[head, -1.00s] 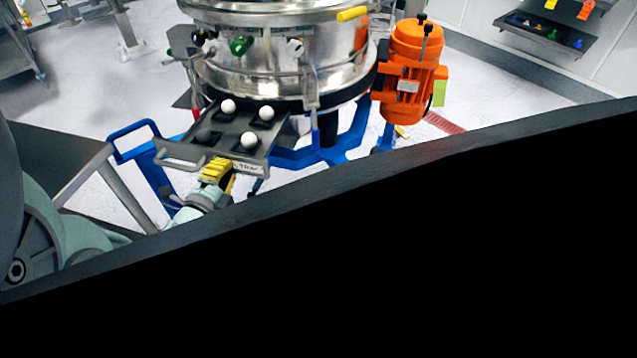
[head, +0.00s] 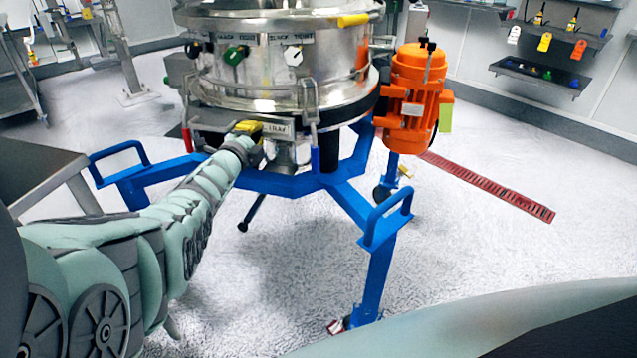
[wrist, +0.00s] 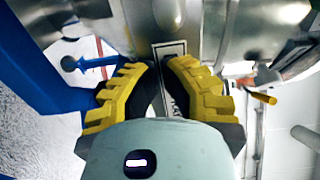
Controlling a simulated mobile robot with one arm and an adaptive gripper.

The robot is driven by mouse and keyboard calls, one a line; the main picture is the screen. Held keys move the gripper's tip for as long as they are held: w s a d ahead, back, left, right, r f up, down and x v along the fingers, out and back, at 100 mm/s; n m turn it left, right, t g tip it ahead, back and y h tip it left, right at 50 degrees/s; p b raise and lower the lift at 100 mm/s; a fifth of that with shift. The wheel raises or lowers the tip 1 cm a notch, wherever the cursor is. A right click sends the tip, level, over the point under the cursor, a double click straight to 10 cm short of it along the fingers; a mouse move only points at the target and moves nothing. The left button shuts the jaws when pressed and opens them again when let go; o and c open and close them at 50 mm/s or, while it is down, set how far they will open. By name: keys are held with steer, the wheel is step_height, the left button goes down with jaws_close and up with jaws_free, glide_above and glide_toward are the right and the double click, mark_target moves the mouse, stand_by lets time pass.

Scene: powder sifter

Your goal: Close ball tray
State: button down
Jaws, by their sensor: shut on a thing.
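The ball tray (head: 212,119) now shows only as its dark front part with a "TRAY" label (head: 277,128), low on the steel sifter (head: 285,75) in the head view. The rest of it and its white balls are hidden. My gripper (head: 249,127), with yellow fingers, is at the tray's front beside the label. In the wrist view my gripper (wrist: 163,62) has its fingertips close together on the tray's front, with the framed label (wrist: 177,92) between the fingers. The exact grip contact is partly hidden.
A blue stand (head: 300,181) with handles carries the sifter. An orange motor (head: 410,92) is at its right. A dark table (head: 35,165) is at the left. Wall shelves (head: 545,75) hold small items. The floor in front right is open.

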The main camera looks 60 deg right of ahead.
steer(key=shift+w+d+f+b, duration=0.15)
steer(key=shift+w+d+b, duration=0.05)
steer(key=shift+d+b, duration=0.4)
